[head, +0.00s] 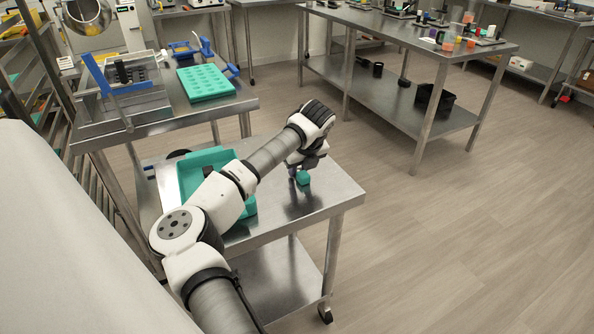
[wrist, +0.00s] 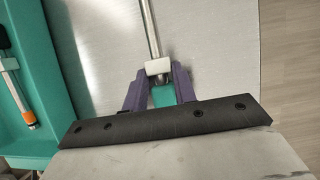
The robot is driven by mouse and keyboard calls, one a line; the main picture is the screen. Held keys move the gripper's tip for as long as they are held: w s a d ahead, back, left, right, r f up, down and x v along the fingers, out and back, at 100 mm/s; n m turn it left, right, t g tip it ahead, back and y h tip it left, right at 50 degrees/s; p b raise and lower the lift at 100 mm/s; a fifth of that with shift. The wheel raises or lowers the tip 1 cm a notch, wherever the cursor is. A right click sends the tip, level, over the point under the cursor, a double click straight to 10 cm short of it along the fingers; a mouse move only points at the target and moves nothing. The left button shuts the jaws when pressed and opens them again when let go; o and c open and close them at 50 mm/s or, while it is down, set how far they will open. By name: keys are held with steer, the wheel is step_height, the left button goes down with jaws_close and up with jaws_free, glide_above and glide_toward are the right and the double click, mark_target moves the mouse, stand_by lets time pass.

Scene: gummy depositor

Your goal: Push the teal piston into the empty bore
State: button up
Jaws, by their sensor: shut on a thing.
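The teal piston's teal part (wrist: 164,97) sits between the purple fingers of my gripper (wrist: 158,85) in the wrist view. A pale metal block (wrist: 158,67) and a thin steel rod (wrist: 149,28) extend in line from it; whether all are one piece is unclear. In the head view a small teal piece (head: 303,178) shows at my gripper (head: 306,164), just over or on the low steel table. My gripper is shut on the piston. The depositor (head: 125,85), with a blue lever, appears to be on the upper bench. The empty bore cannot be made out.
A teal tray (head: 190,180) lies on the low steel table (head: 330,190), partly behind my arm. The wrist view shows an orange-ended part (wrist: 28,117) inside it. A teal mould (head: 206,82) lies on the upper bench. The low table's right part is clear.

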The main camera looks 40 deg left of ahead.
steer(key=shift+r, duration=0.15)
steer(key=shift+c, duration=0.2)
step_height(320, 180, up, 20)
steer(key=b, duration=0.2)
steer(key=shift+b, duration=0.3)
steer(key=o, duration=0.4)
jaws_close()
